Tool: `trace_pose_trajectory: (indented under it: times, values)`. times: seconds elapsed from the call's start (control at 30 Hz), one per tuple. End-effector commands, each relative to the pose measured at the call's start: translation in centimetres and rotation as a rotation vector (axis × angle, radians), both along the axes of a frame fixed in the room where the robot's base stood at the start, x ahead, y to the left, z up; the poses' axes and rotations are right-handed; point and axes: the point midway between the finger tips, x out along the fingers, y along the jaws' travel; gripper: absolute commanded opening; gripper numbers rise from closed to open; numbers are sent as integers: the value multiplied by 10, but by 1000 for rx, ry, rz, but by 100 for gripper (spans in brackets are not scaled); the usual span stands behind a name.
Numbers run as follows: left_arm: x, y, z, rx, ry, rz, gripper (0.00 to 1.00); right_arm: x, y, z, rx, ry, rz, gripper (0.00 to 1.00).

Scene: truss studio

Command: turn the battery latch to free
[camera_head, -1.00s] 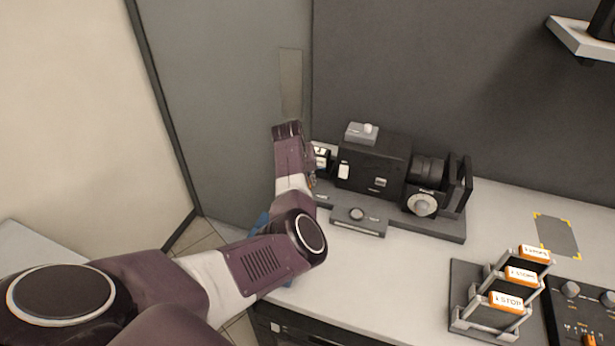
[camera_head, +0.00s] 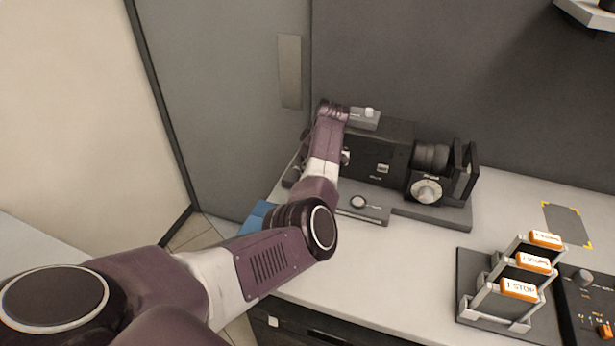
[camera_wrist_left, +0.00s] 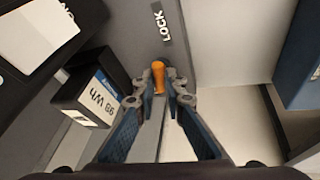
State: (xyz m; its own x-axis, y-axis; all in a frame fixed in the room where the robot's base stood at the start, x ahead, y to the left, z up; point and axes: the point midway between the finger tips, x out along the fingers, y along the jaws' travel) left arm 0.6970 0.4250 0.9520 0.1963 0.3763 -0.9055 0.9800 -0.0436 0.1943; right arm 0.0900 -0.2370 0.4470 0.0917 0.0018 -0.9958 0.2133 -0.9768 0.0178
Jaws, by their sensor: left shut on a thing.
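The black camera (camera_head: 395,160) stands on a grey base plate on the bench. In the left wrist view, the orange latch lever (camera_wrist_left: 158,74) sits between the fingertips of my left gripper (camera_wrist_left: 167,84), which is shut on it. The white word LOCK (camera_wrist_left: 164,25) is on the dark face just beyond the lever. A dark battery (camera_wrist_left: 92,93) with a white "98 Wh" label is left of the fingers. In the head view my left arm hides the gripper, latch and battery. My right gripper is in neither view.
A rack (camera_head: 495,310) with several orange-and-white tags stands at the front right, beside a control panel (camera_head: 590,310). A marked grey patch (camera_head: 567,224) lies behind them. A grey wall panel stands close left of the camera. The bench middle is clear.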

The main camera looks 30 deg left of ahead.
Motion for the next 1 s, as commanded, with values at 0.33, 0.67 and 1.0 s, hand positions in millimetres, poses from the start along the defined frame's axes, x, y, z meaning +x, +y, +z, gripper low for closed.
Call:
trace_pose_trajectory:
  times: [0.33,0.67,1.0]
  values:
    - [1,0,-4,-1,-2,217,0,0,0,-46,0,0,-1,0]
    - [0,-1,-2,-3,0,293,0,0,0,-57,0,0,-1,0]
    - [0,-2,-1,-3,1,298,0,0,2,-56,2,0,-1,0]
